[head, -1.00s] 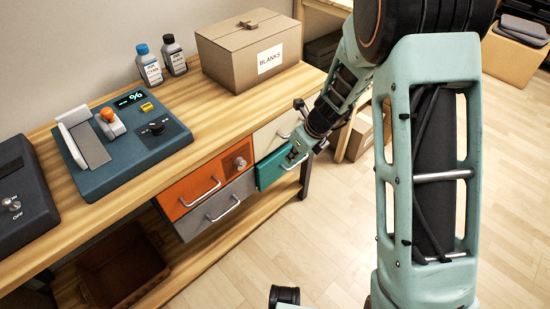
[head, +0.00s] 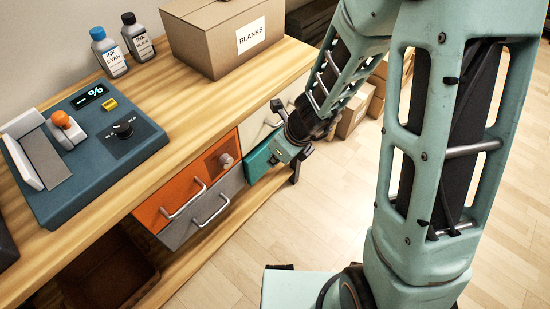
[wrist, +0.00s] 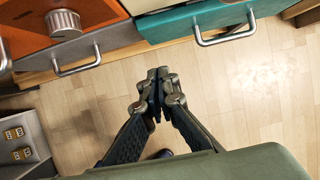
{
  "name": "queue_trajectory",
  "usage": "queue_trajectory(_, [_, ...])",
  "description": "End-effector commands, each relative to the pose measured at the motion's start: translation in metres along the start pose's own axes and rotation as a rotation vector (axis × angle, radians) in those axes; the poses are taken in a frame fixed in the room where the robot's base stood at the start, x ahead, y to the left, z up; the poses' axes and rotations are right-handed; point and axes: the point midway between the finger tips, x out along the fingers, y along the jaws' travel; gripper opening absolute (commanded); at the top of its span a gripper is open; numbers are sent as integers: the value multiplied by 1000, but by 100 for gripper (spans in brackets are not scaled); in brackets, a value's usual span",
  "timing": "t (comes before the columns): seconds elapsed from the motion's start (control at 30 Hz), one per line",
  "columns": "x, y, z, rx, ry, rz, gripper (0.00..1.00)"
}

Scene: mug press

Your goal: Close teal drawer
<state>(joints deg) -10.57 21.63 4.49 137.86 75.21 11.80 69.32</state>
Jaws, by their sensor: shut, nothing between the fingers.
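The teal drawer (head: 259,161) is at the right end of the bench's drawer block, below a cream drawer and right of a grey one. In the wrist view its teal front (wrist: 180,24) and silver handle (wrist: 226,38) show at the top. I cannot tell exactly how far it stands out. My gripper (head: 291,156) is in front of it in the head view and partly covers its right side. In the wrist view my gripper (wrist: 157,76) is shut and empty, below and left of the handle, with floor behind it. No contact with the drawer shows there.
An orange drawer (head: 170,201) with a round knob and a grey drawer (head: 190,222) with a protruding handle are to the left. The cream drawer (head: 254,131) is above. Cardboard boxes (head: 352,114) stand on the floor behind my arm. The floor in front is clear.

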Motion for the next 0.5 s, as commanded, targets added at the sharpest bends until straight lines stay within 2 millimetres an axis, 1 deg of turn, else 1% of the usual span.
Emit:
queue_trajectory(0.03, [16, 1, -2, -1, 0, 2, 0])
queue_trajectory(0.3, [60, 0, -2, 0, 0, 1, 0])
queue_trajectory(0.33, [64, 1, -2, -1, 0, 2, 0])
queue_trajectory(0.37, [65, 1, 2, -2, -1, 2, 0])
queue_trajectory(0.4, [61, 1, 12, -5, -1, 3, 0])
queue_trajectory(0.5, [66, 1, 24, -3, 0, 2, 0])
